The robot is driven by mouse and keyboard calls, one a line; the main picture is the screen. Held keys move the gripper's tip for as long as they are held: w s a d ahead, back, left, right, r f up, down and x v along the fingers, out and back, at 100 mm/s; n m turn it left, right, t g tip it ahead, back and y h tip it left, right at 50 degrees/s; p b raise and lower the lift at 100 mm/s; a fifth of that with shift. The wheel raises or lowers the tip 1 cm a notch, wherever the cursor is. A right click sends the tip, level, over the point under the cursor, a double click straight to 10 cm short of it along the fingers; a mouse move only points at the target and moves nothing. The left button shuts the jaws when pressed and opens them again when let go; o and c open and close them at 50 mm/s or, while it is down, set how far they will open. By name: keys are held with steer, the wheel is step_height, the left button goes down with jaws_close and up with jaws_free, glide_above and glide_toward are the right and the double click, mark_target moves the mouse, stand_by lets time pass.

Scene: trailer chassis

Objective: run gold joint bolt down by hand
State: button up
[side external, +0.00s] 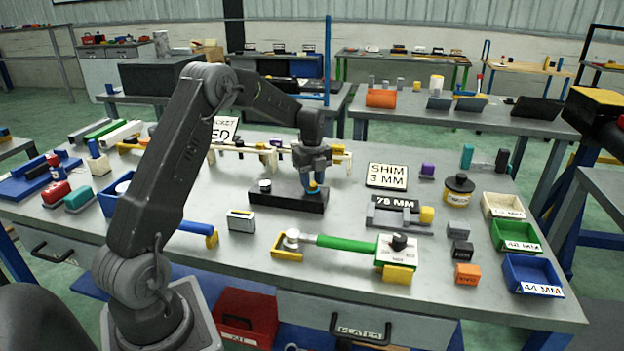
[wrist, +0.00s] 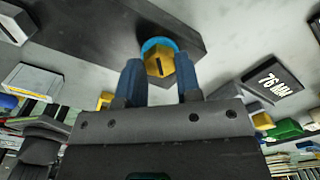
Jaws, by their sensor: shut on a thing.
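The gold joint bolt (wrist: 159,66) shows in the wrist view as a hex head with a dark slot, with a bright blue ring behind it on a black bar (wrist: 95,25). My gripper (wrist: 158,62) has its two blue fingers on either side of the gold head and is shut on it. In the side external view my gripper (side external: 312,187) points down over the right end of the black bar (side external: 286,200), with a bit of gold showing between the fingers. How deep the bolt sits is hidden.
A silver round piece (side external: 265,185) stands on the bar's left end. A 76 MM fixture (side external: 400,218) lies to the right, and a green-handled tool (side external: 345,243) lies in front. A rail with gold fittings (side external: 250,150) runs behind. Bare table shows around the bar.

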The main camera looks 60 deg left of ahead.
mark_target(312, 184)
steer(key=shift+w+r+m, duration=0.1)
steer(key=shift+r+m, duration=0.15)
steer(key=shift+m, duration=0.75)
steer(key=o, duration=0.6)
steer(key=shift+c, duration=0.2)
steer(key=o, duration=0.4)
steer(key=shift+f, duration=0.15)
steer(key=shift+c, duration=0.2)
step_height(312, 184, up, 14)
